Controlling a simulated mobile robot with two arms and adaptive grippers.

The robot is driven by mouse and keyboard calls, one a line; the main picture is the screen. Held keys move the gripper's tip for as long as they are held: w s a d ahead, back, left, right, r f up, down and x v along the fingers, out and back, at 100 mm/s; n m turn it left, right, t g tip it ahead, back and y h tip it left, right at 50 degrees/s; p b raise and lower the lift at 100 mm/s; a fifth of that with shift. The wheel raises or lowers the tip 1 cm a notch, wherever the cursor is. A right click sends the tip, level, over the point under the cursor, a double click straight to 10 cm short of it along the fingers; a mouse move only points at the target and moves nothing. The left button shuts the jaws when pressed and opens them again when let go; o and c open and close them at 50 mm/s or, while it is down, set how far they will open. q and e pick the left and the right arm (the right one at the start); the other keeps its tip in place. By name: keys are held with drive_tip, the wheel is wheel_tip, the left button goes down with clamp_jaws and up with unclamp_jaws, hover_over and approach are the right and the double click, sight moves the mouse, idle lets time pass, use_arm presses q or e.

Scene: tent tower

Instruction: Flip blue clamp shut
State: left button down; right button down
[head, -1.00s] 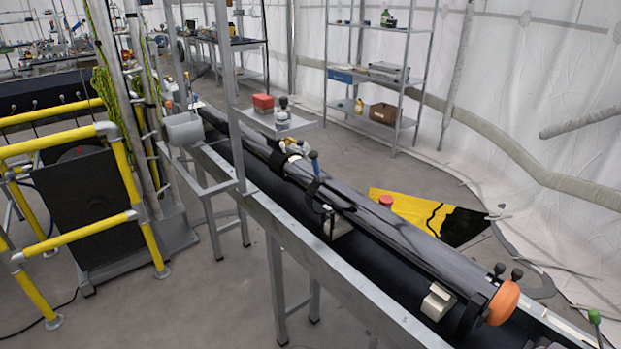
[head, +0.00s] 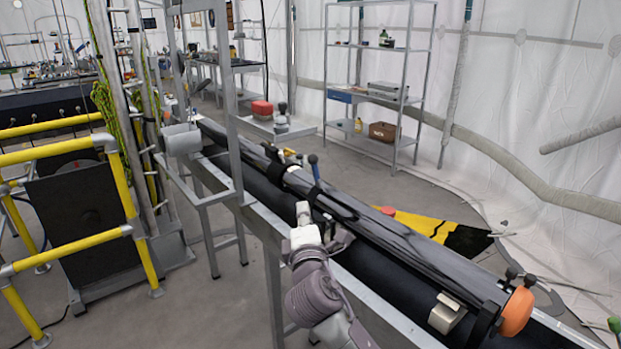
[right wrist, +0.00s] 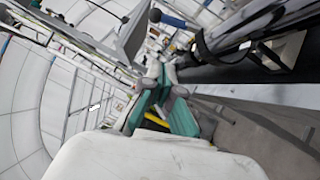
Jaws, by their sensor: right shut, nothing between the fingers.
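The blue clamp (head: 314,166) is on the long dark tube (head: 390,238), near the middle of the head view, with its blue handle standing up. In the right wrist view, a blue handle (right wrist: 172,20) shows at the top, beside a black-tipped one. My right gripper (head: 303,209) reaches up from the bottom of the head view, on the near side of the tube. It is shut and empty, apart from the blue handle and lower in the picture. Its fingers with teal pads show in the right wrist view (right wrist: 161,76). The clamp's base is partly hidden. My left gripper is out of view.
The tube lies along a grey metal frame (head: 375,312) with an orange knob (head: 517,312) at its near end. A grey post (head: 226,100) rises left of the clamp. Yellow railings (head: 60,210) stand at left, a shelf rack (head: 385,95) behind. A yellow-black panel (head: 440,228) lies beyond.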

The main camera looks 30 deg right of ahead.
wheel_tip(320, 180, up, 2)
drive_tip(key=p, duration=0.3)
hover_over(313, 193)
drive_tip(key=s+a, duration=0.2)
drive_tip(key=s, duration=0.1)
drive_tip(key=shift+w+a+r, duration=0.1)
drive_tip(key=shift+w+a, duration=0.1)
drive_tip(key=shift+w, duration=0.05)
